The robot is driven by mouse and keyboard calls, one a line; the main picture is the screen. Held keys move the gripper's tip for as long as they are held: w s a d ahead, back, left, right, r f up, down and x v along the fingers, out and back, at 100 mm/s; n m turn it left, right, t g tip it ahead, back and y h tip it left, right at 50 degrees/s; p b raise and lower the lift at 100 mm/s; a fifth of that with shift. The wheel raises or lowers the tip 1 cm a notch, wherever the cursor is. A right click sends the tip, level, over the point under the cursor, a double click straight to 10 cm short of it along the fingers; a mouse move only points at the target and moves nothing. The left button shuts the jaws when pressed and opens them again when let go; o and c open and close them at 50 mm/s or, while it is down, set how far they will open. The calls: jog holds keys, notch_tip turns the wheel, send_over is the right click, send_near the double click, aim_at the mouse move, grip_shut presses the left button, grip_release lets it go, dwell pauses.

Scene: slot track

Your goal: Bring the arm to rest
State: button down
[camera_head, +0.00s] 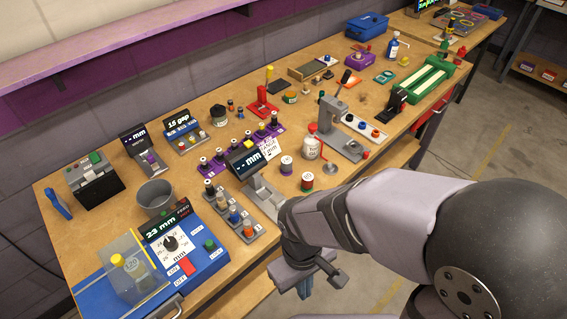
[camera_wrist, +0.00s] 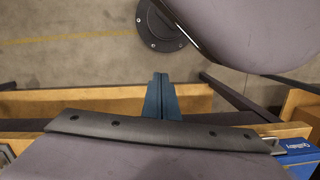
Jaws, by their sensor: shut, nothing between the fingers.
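My gripper (camera_head: 306,287) is low in the head view, off the front edge of the workbench (camera_head: 375,178) and apart from the things on it. In the wrist view my gripper (camera_wrist: 161,97) shows as two blue fingers pressed together, with nothing between them. They point down toward the floor. My arm is folded back, with its large dark joint at the lower right of the head view. Part of the bench front behind my arm is hidden.
A blue feed box (camera_head: 209,262) with a dial, a grey cup (camera_head: 154,197) and a grey slotted rack (camera_head: 245,228) stand near the bench's front left. A green slot track (camera_head: 427,82) lies toward the far right. Open floor (camera_head: 480,155) lies right of the bench.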

jog(key=w+d+r+m, duration=0.1)
jog(key=w+d+m, duration=0.1)
jog(key=d, duration=0.3)
jog(key=w+d+r+m+t, duration=0.1)
jog(key=w+d+m, duration=0.2)
jog(key=d+m, duration=0.2)
jog(key=shift+w+d+r+y, duration=0.3)
jog(key=shift+d+r+y, duration=0.1)
jog(key=shift+d, duration=0.3)
